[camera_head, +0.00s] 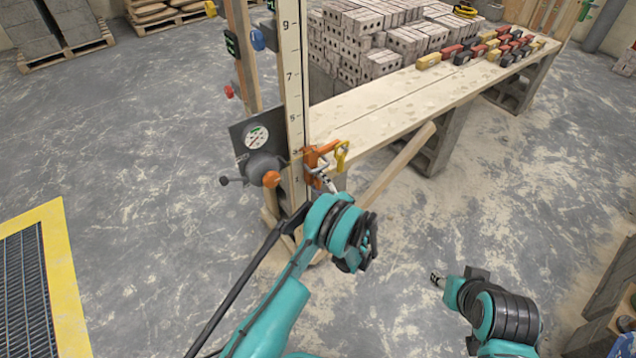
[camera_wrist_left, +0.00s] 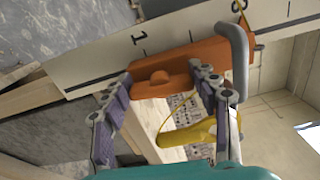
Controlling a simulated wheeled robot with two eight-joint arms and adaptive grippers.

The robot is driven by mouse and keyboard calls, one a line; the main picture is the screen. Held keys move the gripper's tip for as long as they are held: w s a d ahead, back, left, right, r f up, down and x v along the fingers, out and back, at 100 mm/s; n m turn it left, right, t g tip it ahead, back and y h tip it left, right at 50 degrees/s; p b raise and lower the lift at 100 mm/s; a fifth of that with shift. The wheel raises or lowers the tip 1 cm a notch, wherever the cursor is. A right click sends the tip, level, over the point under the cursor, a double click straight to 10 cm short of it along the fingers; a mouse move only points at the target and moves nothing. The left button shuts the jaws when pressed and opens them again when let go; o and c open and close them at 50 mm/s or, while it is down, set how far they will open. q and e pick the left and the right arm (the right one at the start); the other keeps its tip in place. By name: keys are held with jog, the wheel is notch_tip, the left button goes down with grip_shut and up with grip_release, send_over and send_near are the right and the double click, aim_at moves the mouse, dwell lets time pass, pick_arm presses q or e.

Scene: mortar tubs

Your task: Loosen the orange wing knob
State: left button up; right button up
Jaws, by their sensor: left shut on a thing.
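The orange wing knob (camera_wrist_left: 160,79) is in the middle of the left wrist view, a bar with a rounded hub in front of an orange bracket (camera_wrist_left: 215,57). The bracket (camera_head: 311,161) sits on the white numbered post in the head view. My left gripper (camera_wrist_left: 162,86) has a finger at each end of the knob and is shut on it. In the head view the left gripper (camera_head: 326,182) reaches up to the bracket from below, and my wrist hides part of it. My right gripper (camera_head: 437,280) is small, low at the right, away from the post; its jaw opening is unclear.
A yellow part (camera_head: 341,152) hangs beside the bracket. A dial gauge (camera_head: 256,136) and an orange ball knob (camera_head: 271,179) stand left of the post (camera_head: 293,80). A wooden bench (camera_head: 390,98) with blocks lies behind.

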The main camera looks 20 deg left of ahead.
pick_arm(q)
jog(key=shift+n, duration=0.6)
jog(key=o, duration=1.2)
jog(key=shift+c, duration=0.2)
jog(key=v, duration=1.2)
